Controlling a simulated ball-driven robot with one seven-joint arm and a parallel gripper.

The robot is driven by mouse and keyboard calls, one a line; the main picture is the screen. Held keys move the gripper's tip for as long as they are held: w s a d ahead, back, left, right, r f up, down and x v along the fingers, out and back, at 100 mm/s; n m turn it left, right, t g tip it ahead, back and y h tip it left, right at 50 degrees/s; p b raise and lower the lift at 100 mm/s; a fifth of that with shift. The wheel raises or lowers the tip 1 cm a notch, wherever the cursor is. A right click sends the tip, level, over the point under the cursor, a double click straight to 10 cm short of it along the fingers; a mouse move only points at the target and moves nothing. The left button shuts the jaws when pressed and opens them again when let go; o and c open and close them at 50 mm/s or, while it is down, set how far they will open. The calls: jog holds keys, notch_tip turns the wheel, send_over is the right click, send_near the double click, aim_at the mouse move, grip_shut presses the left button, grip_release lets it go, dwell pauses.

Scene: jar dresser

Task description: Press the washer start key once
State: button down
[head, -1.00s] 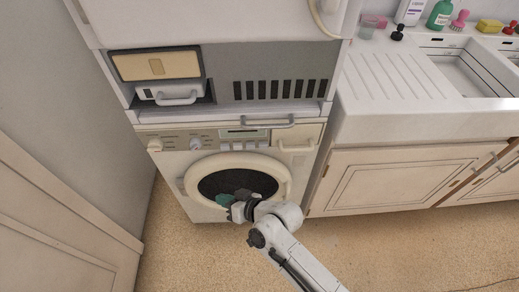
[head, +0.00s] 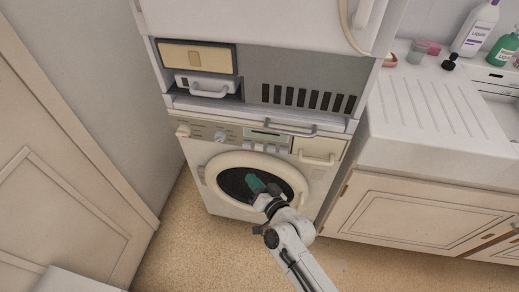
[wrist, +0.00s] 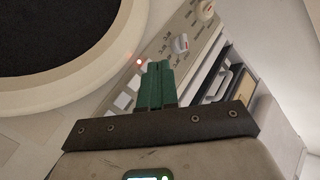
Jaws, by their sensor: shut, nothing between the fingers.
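The white washer (head: 318,190) stands under a stacked unit, its round dark door facing me. Its control panel (head: 203,132) runs above the door, with knobs, a small display and a row of pale keys (head: 260,148). My gripper (head: 250,180) has green fingers, closed together, in front of the door glass and below the keys in the head view. In the wrist view the closed fingertips (wrist: 158,65) overlap the panel, beside a lit red light (wrist: 139,62) and pale square keys (wrist: 123,101). The fingers hide part of the panel. I cannot tell which key is start, or whether the tips touch.
A handle bar (head: 290,128) juts out just above the panel. A sink counter (head: 430,145) with bottles and cabinets (head: 410,212) stands to the right. A panelled door (head: 60,150) is at the left. The floor before the washer is clear.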

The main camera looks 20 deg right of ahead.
aim_at(259, 147)
jog(key=shift+w+d+b, duration=0.85)
jog(key=shift+w, duration=0.3)
jog(key=shift+w+d+b, duration=0.8)
jog(key=shift+w, duration=0.35)
jog(key=shift+w+d+b, duration=0.85)
jog(key=shift+w, duration=0.3)
jog(key=shift+w+d+b, duration=0.25)
jog(key=shift+w+b, duration=0.05)
jog(key=shift+w+d+b, duration=0.2)
jog(key=shift+w+b, duration=0.1)
jog(key=shift+b, duration=0.05)
dwell(0.5)
jog(key=shift+s+a+p, duration=0.45)
jog(key=shift+s+a, duration=0.05)
jog(key=shift+s, duration=0.15)
